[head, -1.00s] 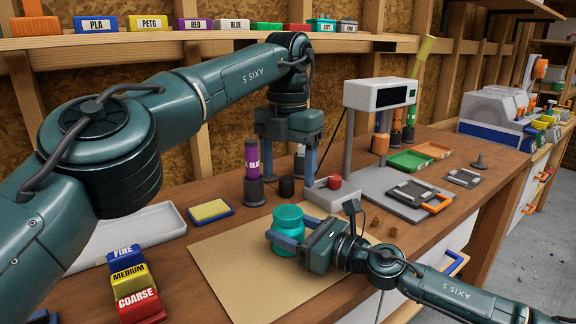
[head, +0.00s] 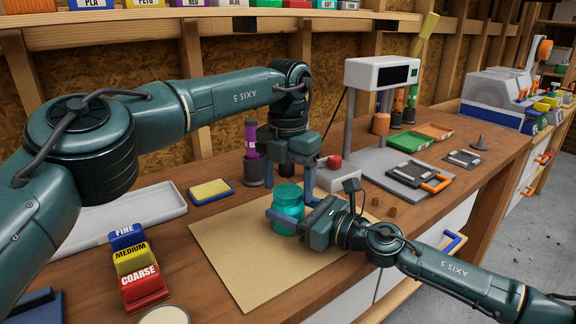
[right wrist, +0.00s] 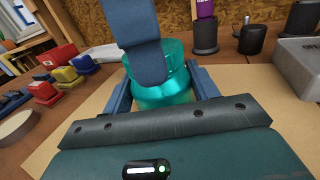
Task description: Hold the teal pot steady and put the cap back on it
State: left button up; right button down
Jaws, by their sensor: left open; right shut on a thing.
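The teal pot (head: 287,217) stands upright on the tan mat. My right gripper (head: 290,219) is shut around its body from the right, and its two fingers flank the pot in the right wrist view (right wrist: 178,98). My left gripper (head: 291,183) points down at the top of the pot, open. One of its fingers hangs in front of the pot in the right wrist view and covers part of it. The pot's round top is also teal. I cannot tell whether that is a separate cap, and I see no loose cap elsewhere.
A grey box with a red knob (head: 334,162) stands close behind the pot. The purple glue stick in its dark holder (head: 254,172) is behind left. A yellow sponge (head: 210,190) and labelled coloured blocks (head: 132,262) lie left. The tan mat (head: 222,250) is bare in front.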

pick_arm(q)
jog(key=shift+f, duration=0.25)
jog(key=c, duration=1)
jog(key=o, duration=1.1)
jog(key=shift+r, duration=0.1)
notch_tip(320, 180, up, 7)
jog(key=shift+r, duration=0.2)
